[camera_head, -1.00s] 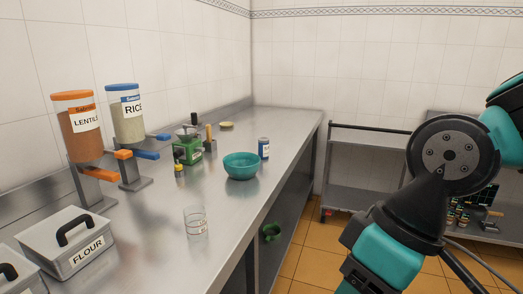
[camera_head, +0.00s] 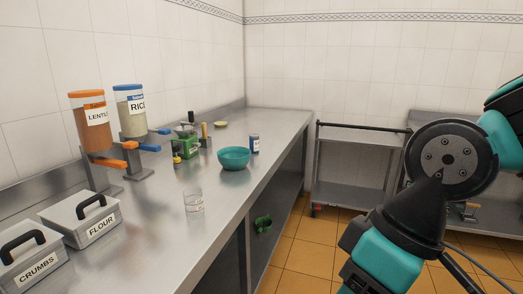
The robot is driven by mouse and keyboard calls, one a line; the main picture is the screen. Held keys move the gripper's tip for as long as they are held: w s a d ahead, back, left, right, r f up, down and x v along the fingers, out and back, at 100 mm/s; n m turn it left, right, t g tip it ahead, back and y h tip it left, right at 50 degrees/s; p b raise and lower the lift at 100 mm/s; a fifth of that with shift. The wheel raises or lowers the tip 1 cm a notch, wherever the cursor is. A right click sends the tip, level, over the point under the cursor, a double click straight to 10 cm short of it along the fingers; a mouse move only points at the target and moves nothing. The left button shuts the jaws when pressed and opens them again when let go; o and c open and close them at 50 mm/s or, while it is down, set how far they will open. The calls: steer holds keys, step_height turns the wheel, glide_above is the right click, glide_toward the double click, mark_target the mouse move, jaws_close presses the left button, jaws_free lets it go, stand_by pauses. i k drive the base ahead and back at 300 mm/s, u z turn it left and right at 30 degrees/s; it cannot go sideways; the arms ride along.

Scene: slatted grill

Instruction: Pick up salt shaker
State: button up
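A small blue-and-white cylinder (camera_head: 255,144) stands upright on the steel counter (camera_head: 228,201), just right of and behind a teal bowl (camera_head: 234,160). It may be the salt shaker, but its label is too small to read. My arm fills the right side of the head view, with its dark and teal links well away from the counter. My gripper is out of the picture.
A clear glass (camera_head: 194,201), a green scale (camera_head: 187,145) and lentil (camera_head: 91,128) and rice (camera_head: 130,112) dispensers stand on the counter. Flour (camera_head: 83,223) and crumbs (camera_head: 33,262) boxes are at front left. A steel cart (camera_head: 350,163) stands beyond the open tiled floor.

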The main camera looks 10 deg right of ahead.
mark_target(254, 146)
steer(key=z, duration=1.1)
steer(key=i, duration=1.95)
steer(key=u, duration=1.1)
steer(key=i, duration=0.75)
steer(key=u, duration=0.85)
